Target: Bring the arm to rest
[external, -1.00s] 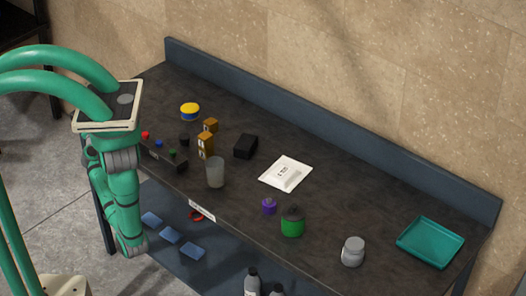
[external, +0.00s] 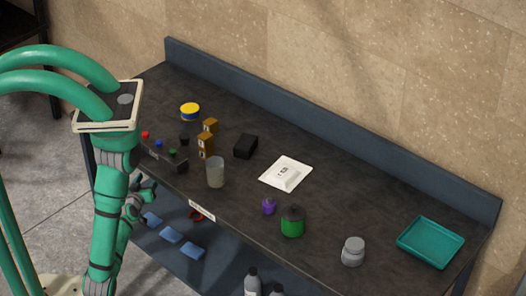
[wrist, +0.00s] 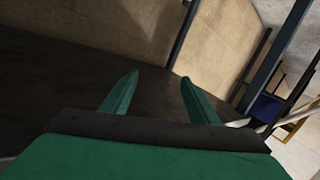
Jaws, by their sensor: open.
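My green arm (external: 108,215) is folded at the left end of the workbench, beside its front edge. My gripper (external: 150,188) shows small beside the arm, near the bench's left front corner and partly hidden by the arm. In the wrist view my gripper (wrist: 160,76) has two green fingers set apart with nothing between them.
The dark workbench (external: 330,205) holds a glass beaker (external: 215,173), a green container (external: 292,222), a white jar (external: 352,252), a teal tray (external: 430,243) and small items. Blue pads (external: 170,235) lie on the lower shelf.

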